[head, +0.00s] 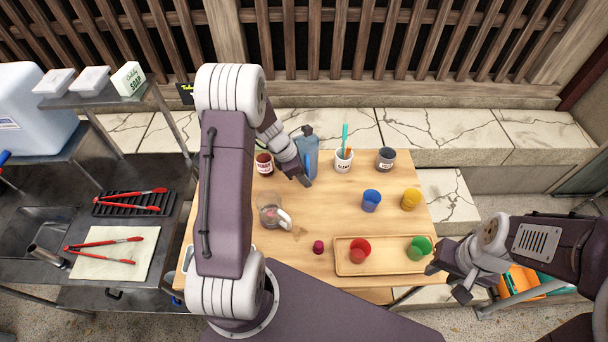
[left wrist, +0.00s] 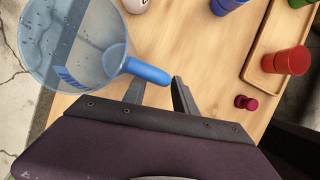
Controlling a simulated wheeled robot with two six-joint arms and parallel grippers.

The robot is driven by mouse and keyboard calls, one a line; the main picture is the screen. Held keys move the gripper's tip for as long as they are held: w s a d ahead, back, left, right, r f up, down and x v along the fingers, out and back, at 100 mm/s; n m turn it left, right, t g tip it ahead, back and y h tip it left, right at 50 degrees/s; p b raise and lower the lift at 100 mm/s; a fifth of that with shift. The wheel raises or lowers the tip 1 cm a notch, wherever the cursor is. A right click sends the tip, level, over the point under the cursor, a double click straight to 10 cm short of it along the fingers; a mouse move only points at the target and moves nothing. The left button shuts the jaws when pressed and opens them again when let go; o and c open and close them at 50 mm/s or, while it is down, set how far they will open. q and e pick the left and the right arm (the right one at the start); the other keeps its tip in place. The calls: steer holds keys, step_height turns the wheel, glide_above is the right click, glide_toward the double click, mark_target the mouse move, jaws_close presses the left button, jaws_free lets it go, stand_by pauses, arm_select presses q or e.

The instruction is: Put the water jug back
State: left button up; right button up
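The water jug (head: 308,143) is translucent blue with a darker blue handle and stands near the back edge of the wooden table, partly behind my left gripper. The left wrist view shows it from above, its round body (left wrist: 75,45) at upper left and the handle (left wrist: 148,71) pointing right. My left gripper (head: 304,181) is at the handle. Its fingers (left wrist: 158,84) are spread at the handle's outer end, one tip partly hidden under it; contact is unclear. My right gripper (head: 447,282) is open and empty beside the tray's right end.
On the wooden table (head: 330,213) stand a clear pitcher (head: 268,213), a dark red jar (head: 264,164), a white cup (head: 343,160), a grey cup (head: 386,159), blue and yellow cups, and a tray (head: 390,268) with red and green cups. A steel counter (head: 150,205) stands left.

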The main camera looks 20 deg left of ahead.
arm_select(q)
steer(key=shift+a, duration=0.1)
steer(key=p+v, duration=0.2)
steer(key=v, duration=1)
steer(key=s+d+f+m+y, duration=0.1)
steer(key=s+d+m, duration=0.3)
steer(key=s+m, duration=0.3)
steer(key=s+d+m+g+y, duration=0.1)
steer(key=s+d+m, duration=0.4)
steer(key=m, duration=1.3)
steer(key=shift+s+f+g+y, duration=0.35)
steer(key=shift+s+y, duration=0.25)
steer(key=shift+s, duration=0.35)
steer(key=shift+s+d+r, duration=0.1)
steer(key=shift+d, duration=0.2)
steer(key=shift+a, duration=0.1)
